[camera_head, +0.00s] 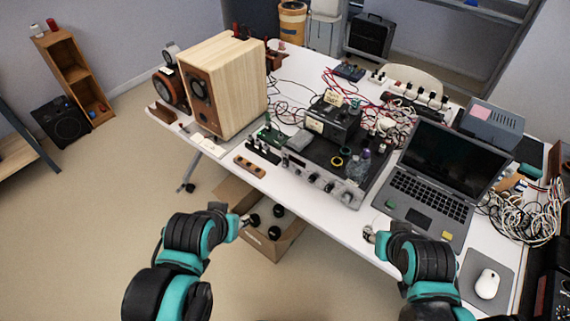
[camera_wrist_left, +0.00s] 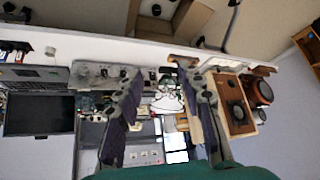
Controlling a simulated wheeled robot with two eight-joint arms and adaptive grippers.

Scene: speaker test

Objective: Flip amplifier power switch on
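The amplifier (camera_head: 316,180) is a wide box with a silver front panel and a row of knobs. It stands at the table's front edge, mid-table, with a meter device and small parts on top. Its panel also shows in the left wrist view (camera_wrist_left: 98,76). I cannot make out which control is the power switch. My left gripper (camera_head: 246,220) is in front of and below the table edge, apart from the amplifier. In the left wrist view its two fingers (camera_wrist_left: 161,76) are spread with nothing held between them. My right gripper (camera_head: 369,233) is near the table edge below the laptop; its fingers are too small to judge.
A wooden speaker (camera_head: 232,85) stands left of the amplifier. An open laptop (camera_head: 440,180) is to the right, with a mouse (camera_head: 487,284) nearby. Loose cables (camera_head: 395,125) lie behind. A cardboard box (camera_head: 270,243) with black items sits under the table. Floor at left is free.

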